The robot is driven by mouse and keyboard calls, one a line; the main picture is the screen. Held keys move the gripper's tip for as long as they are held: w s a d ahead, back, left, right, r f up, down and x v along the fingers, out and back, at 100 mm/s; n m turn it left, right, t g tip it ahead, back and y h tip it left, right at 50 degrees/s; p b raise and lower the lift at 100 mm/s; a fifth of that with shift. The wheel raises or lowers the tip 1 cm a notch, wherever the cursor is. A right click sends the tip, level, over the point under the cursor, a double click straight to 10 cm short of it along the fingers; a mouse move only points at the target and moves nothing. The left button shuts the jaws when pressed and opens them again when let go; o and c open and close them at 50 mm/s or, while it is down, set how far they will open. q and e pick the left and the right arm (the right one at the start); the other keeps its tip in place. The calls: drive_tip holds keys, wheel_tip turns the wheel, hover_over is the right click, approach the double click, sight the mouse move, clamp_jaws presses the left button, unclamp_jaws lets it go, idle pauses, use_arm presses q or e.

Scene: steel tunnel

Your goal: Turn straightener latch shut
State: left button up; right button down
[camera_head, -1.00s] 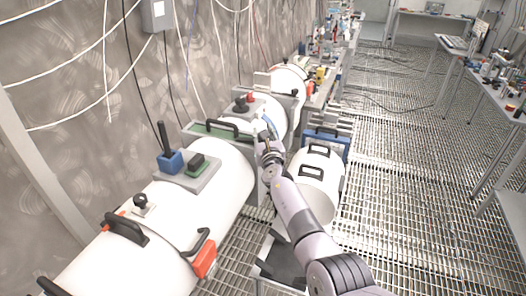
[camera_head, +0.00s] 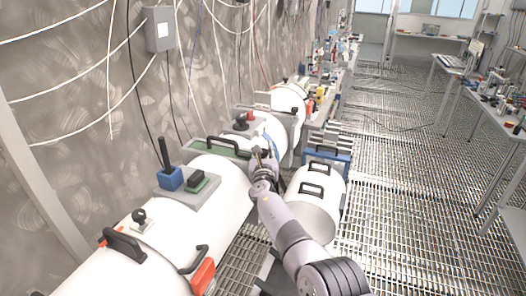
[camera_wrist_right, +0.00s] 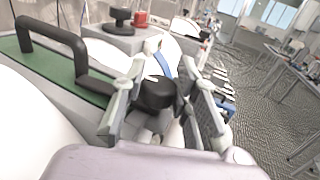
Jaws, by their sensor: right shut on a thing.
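My right gripper (camera_head: 262,157) reaches between the row of large white cylinders and a separate white cylinder (camera_head: 312,200). In the right wrist view my gripper (camera_wrist_right: 165,95) has its two grey-green fingers closed around a round black knob (camera_wrist_right: 157,93). This knob appears to be the latch; its base is hidden behind the fingers. A green panel (camera_wrist_right: 50,72) with a black handle (camera_wrist_right: 50,38) lies just left of the gripper. The same green panel (camera_head: 217,148) shows in the head view beside the gripper. My left gripper is not in view.
Nearby are a grey plate with a blue block (camera_head: 171,179) and upright black lever, a red knob (camera_head: 250,116), and a blue frame (camera_head: 326,157). A patterned wall rises at left. The grated floor (camera_head: 400,200) is open at right, with benches beyond.

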drive_tip(key=c, duration=1.2)
unclamp_jaws()
drive_tip(key=shift+y, duration=0.3)
